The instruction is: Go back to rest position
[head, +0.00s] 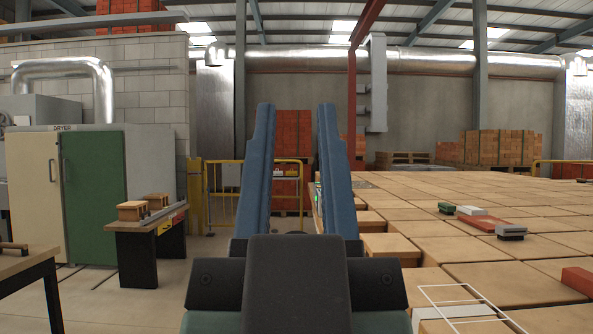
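My gripper (296,108) is in the middle of the head view, seen from behind with its two blue fingers pointing up and away. The fingers stand well apart, and nothing shows held between them. Through the gap I see a stack of orange bricks (293,135) far behind. The dark gripper body fills the bottom centre and hides what lies behind it. A broad surface of tan bricks (480,255) spreads to the right of the gripper.
A red brick (578,280) and small tools, one green (446,208), lie on the tan surface. A white outline (465,305) marks its near edge. Left are a bench (150,232) with bricks, a table (25,262) and a green-doored dryer (92,195). Bare floor lies between.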

